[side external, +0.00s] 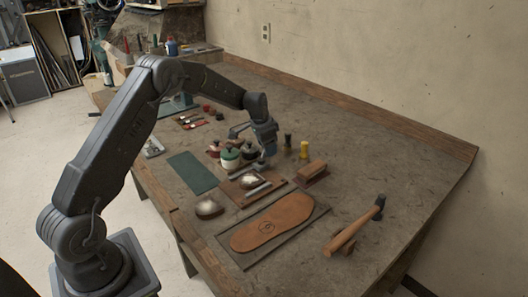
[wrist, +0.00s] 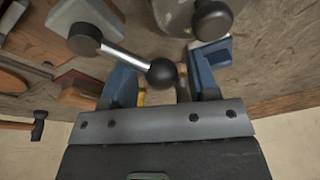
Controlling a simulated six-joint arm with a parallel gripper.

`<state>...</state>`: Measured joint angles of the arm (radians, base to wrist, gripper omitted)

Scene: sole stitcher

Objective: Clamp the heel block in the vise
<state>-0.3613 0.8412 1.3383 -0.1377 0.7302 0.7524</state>
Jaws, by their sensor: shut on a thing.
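My gripper (side external: 266,153) points down over the middle of the bench, above the right part of a brown wooden base (side external: 229,192). In the wrist view its two blue fingers (wrist: 163,80) stand either side of a black ball at the end of a metal rod, which looks like the vise handle (wrist: 130,58). The gripper is shut on it, though the contact itself is hard to see. The rod's other end has a second black knob (wrist: 85,38). A pale grey piece (wrist: 84,13) lies beside that knob. I cannot tell for certain which piece is the heel block.
Lidded jars (side external: 230,157) stand close beside the gripper. A yellow spool (side external: 304,150) and a brown brush-like block (side external: 312,172) are to its right. A leather sole (side external: 272,222) and a hammer (side external: 355,228) lie in front.

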